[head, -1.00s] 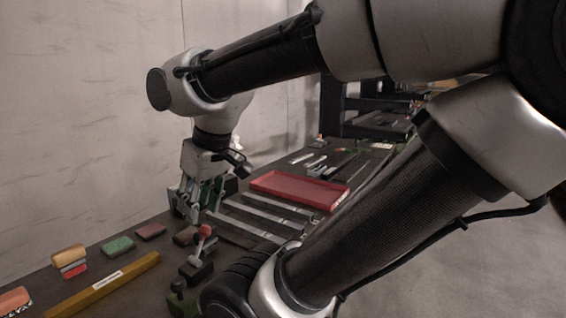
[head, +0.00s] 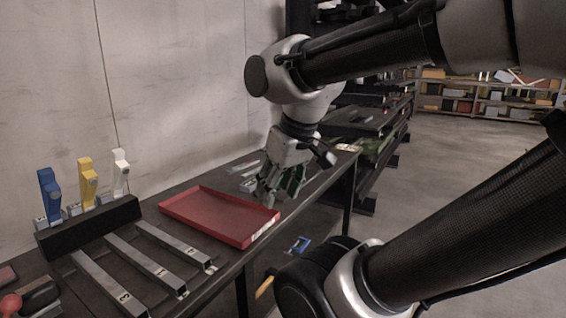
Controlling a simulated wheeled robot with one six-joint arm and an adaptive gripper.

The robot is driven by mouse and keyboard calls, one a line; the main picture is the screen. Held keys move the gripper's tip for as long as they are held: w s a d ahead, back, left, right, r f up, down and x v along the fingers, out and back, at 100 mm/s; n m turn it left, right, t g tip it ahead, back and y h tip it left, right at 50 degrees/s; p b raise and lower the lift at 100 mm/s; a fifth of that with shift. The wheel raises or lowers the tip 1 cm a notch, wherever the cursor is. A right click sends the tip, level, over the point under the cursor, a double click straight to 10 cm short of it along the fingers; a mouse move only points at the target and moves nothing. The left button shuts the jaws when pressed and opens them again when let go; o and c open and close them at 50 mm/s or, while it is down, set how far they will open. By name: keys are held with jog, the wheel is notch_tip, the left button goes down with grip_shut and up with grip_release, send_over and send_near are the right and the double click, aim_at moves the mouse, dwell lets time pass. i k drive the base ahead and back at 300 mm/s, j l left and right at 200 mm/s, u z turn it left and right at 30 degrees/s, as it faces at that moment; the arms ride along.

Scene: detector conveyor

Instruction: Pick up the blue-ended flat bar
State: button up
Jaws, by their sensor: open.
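My gripper (head: 272,200) is open and points down over the table beyond the red tray's far right end, apparently empty. A few small flat metal pieces (head: 243,168) lie on the table just behind and left of it, partly hidden by my gripper. I cannot make out a blue end on any of them. A blue upright handle (head: 48,192) stands at the left in a black block. A small blue object (head: 299,244) shows below the tabletop; its shape is too small to tell.
A red tray (head: 179,206) lies empty mid-table. Three numbered grey bars (head: 150,262) lie in front of it. Yellow (head: 88,182) and white (head: 121,172) handles stand beside the blue one. The table's right edge is close to my gripper. Dark shelving stands behind.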

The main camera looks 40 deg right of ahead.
aim_at(241, 167)
jog(key=l+z, duration=0.2)
jog(key=l, duration=0.5)
jog(key=i+l+z, duration=0.2)
jog(key=l, duration=0.5)
jog(key=i+l+u, duration=0.25)
jog(key=i+l, duration=0.15)
jog(key=l, duration=0.2)
jog(key=i+l+u, duration=0.1)
jog(key=l, duration=0.25)
jog(key=i+l+u, duration=0.25)
jog(key=l, duration=0.45)
jog(key=i+l+u, duration=0.15)
jog(key=l, duration=0.25)
jog(key=i+l+u, duration=0.1)
jog(key=l, duration=0.25)
jog(key=i+l+u, duration=0.15)
jog(key=l, duration=0.25)
jog(key=i, duration=0.05)
